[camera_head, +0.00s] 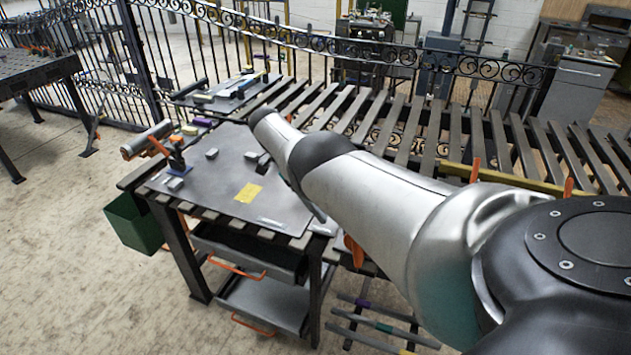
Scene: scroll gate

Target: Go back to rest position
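My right arm (370,195) comes in from the lower right, silver with dark joints. It stretches up and left over the right part of the work table, and its visible end is a dark rounded tip (262,117). My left arm and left gripper do not show.
A slatted table (465,140) adjoins on the right. A scroll fence (300,40) stands behind. The floor (60,260) at left is clear.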

